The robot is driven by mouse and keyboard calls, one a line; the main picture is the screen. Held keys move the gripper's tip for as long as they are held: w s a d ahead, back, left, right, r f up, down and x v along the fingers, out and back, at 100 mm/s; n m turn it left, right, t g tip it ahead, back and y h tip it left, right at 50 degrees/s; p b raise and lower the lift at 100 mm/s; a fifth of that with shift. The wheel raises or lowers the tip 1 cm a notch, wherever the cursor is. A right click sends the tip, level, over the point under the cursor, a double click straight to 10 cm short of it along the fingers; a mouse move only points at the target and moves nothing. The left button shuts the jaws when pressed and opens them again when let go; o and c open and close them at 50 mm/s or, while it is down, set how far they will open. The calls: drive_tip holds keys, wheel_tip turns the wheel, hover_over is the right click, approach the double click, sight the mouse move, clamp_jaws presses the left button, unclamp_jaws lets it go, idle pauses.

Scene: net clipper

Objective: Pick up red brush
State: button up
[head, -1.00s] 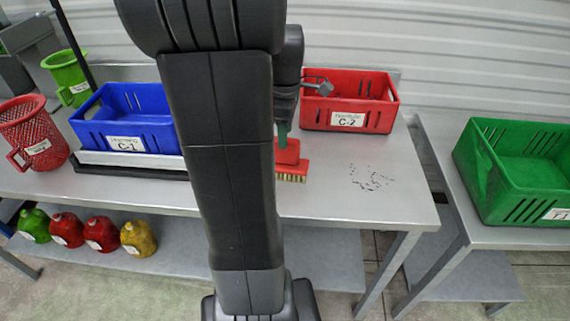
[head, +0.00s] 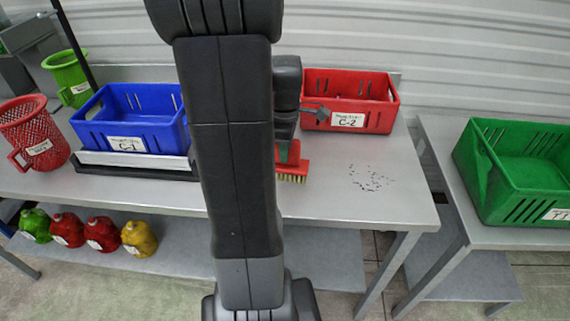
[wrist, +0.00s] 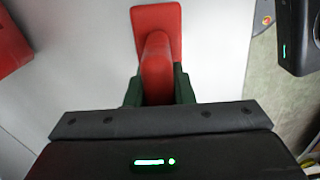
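The red brush (head: 303,167) lies on the grey table in front of the red crate, its pale bristles down on the tabletop. My arm hides its left part in the head view. In the wrist view the red brush (wrist: 157,18) points away from me, with its raised handle between the fingers. My gripper (wrist: 158,88) has one green finger on each side of the handle, close to it. The fingers look open around the handle; I cannot tell whether they touch it. In the head view my gripper (head: 284,152) is low over the brush, mostly hidden.
The red crate (head: 348,121) marked C-2 stands just behind the brush. The blue crate (head: 128,143) marked C-1 is to the left, a green crate (head: 515,205) on the right table. Dark specks (head: 370,180) lie on the tabletop right of the brush.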

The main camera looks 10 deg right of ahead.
clamp_jaws()
drive_tip(key=shift+r, duration=0.15)
wheel_tip(320, 180, up, 10)
drive_tip(key=shift+f, duration=0.1)
unclamp_jaws()
drive_tip(key=shift+c, duration=0.3)
